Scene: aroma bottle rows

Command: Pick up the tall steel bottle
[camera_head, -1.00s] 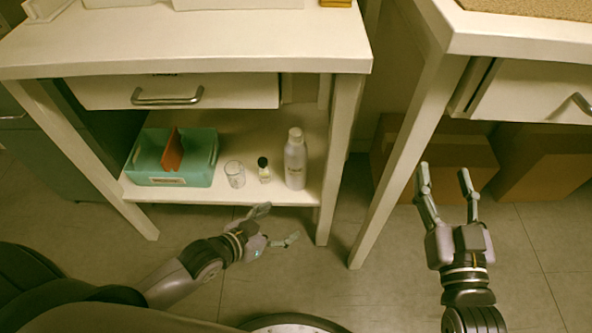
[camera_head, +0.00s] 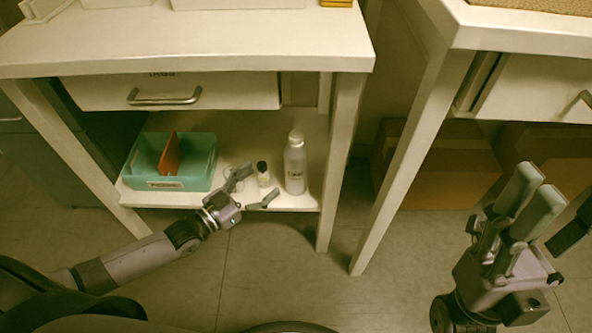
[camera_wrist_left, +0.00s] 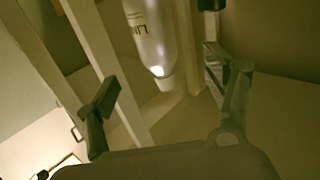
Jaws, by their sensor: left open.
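The tall steel bottle (camera_head: 295,165) is a silvery-white bottle with a pale cap and dark lettering. It stands upright on the lower shelf (camera_head: 225,198), at its right end. In the left wrist view the bottle (camera_wrist_left: 150,35) appears upside down at the top, between my finger directions but beyond the fingertips. My left gripper (camera_head: 254,189) is open and empty at the shelf's front edge, left of the bottle and apart from it. My right gripper (camera_head: 532,198) is at the lower right, far from the bottle; its finger gap is unclear from this angle.
A small dark-capped bottle (camera_head: 263,175) stands left of the tall one. A clear glass (camera_head: 229,178) is partly hidden by my left gripper. A teal bin (camera_head: 203,165) with an orange divider sits farther left. A drawer (camera_head: 230,92) is above; a table leg (camera_head: 340,165) is right of the bottle.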

